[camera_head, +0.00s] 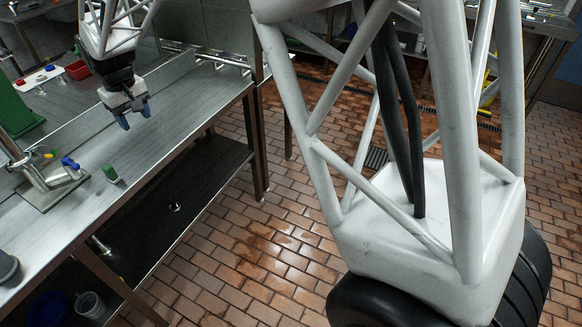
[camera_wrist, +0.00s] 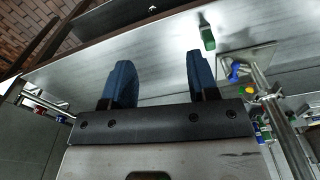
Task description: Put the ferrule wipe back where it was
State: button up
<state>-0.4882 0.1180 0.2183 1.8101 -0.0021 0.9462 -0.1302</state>
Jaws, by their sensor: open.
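A small green item with a pale side (camera_head: 111,174) stands on the metal bench near its front edge; it also shows in the wrist view (camera_wrist: 207,35). It may be the ferrule wipe, but I cannot tell for sure. My gripper (camera_head: 134,116) is above the bench, farther back along it, with its blue fingers apart and pointing down. In the wrist view my gripper (camera_wrist: 158,62) has nothing between its fingers, and the green item lies beyond the right fingertip, apart from it.
A pipe fitting with a blue handle (camera_head: 70,163) stands on a plate left of the green item. A grey cup (camera_head: 8,267) is at the left edge. A red bin (camera_head: 77,70) and a white rack (camera_head: 40,78) stand behind. The bench top (camera_head: 165,125) below my gripper is clear.

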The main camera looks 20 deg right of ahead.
jog(key=s+d+r+m+t, duration=0.15)
jog(key=s+d+r, duration=0.25)
jog(key=s+d, duration=0.55)
jog(key=s+d+r+m+g, duration=0.15)
jog(key=s+d+r, duration=0.35)
jog(key=d, duration=0.8)
jog(key=s+d+f+m, duration=0.1)
jog(key=s+d, duration=0.3)
jog(key=s, duration=0.3)
jog(key=s+d+f+m+t, duration=0.1)
jog(key=s+d+m, duration=0.1)
jog(key=s+d, duration=0.3)
jog(key=s+d+f+m+t, duration=0.1)
jog(key=s+d, duration=0.3)
jog(key=s, duration=0.6)
jog(key=shift+s+d+f, duration=0.15)
jog(key=shift+s+f, duration=0.25)
